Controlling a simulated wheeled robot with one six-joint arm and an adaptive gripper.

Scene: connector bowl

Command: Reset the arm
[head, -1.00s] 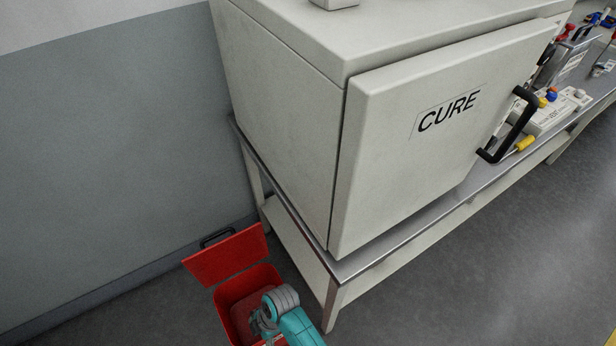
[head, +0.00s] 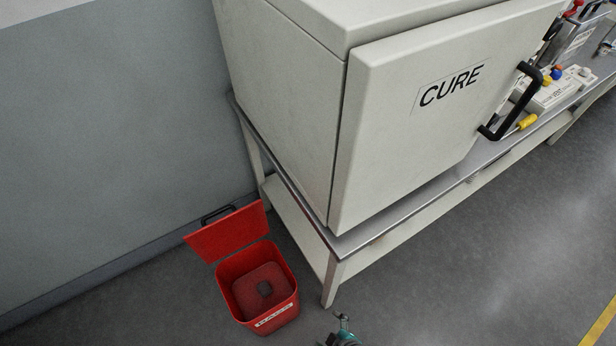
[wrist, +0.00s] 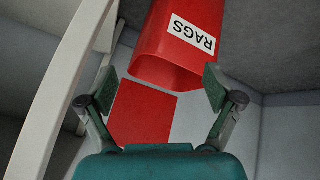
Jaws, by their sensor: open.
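My gripper (wrist: 156,88) is open in the wrist view, its two fingers spread with nothing between them. Beyond the fingers is a red bin (wrist: 160,60) labelled RAGS, upside down in that view. In the head view only a small part of my gripper (head: 343,333) shows at the bottom edge, right of the bin and apart from it. The bin (head: 290,296) stands on the floor with its lid (head: 228,232) raised.
A large pale cabinet marked CURE (head: 400,140), its door handle black (head: 514,103), stands on a metal-topped bench (head: 395,222). The bench leg (head: 331,281) is close to the bin's right. Small items lie on the bench at upper right. Floor at lower right is clear.

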